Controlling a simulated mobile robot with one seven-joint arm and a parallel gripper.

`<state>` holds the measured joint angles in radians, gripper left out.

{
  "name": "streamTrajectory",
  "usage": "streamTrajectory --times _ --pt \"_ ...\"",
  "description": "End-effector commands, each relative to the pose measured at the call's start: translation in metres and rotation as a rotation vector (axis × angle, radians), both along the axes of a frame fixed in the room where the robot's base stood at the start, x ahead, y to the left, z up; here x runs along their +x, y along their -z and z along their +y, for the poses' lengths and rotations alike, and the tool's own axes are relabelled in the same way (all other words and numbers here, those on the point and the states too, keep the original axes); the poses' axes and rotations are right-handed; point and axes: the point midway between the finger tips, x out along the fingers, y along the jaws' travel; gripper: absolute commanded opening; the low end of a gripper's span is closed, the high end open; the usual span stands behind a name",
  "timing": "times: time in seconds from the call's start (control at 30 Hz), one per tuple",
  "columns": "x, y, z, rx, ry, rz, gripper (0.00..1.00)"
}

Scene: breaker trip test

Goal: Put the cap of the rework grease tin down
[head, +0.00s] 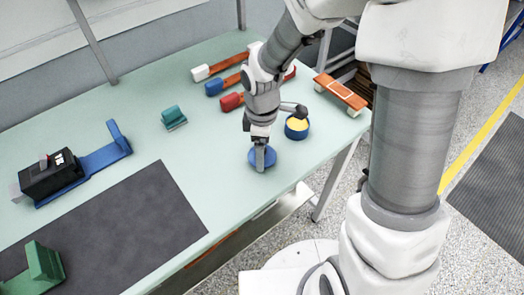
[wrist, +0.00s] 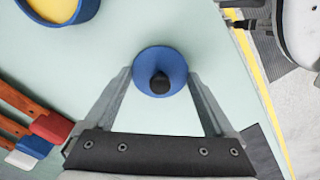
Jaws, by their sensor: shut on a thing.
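The cap (head: 254,161) is a round blue disc under my gripper (head: 262,163), near the table's front edge. In the wrist view the cap (wrist: 147,88) shows a dark knob in its middle and sits between my two fingertips (wrist: 160,76). My gripper is shut on it. I cannot tell whether the cap touches the table. The rework grease tin (head: 289,133) stands uncapped behind and right of the cap, blue with yellow inside. It also shows at the top left of the wrist view (wrist: 88,10).
Red-brown tools with white, blue and red ends (head: 232,101) lie behind my arm. An orange piece (head: 342,92) lies at the right edge. A teal block (head: 173,117), a black device on a blue base (head: 48,176) and a dark mat (head: 120,230) are left. Bare table lies left of the cap.

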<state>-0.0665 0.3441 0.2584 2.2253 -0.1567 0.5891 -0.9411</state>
Motion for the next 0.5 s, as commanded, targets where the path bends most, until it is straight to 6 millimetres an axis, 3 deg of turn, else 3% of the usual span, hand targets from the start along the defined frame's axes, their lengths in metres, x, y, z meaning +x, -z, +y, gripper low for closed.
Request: streamTrajectory --times 0.4,0.43,0.5 --pt "0.0000 0.0096 0.0001 0.000 -0.001 0.000 0.36" --pt "0.0001 0.0081 0.0001 0.000 0.000 -0.001 0.94" --pt "0.0001 0.0078 0.0001 0.000 0.000 -0.001 1.00"
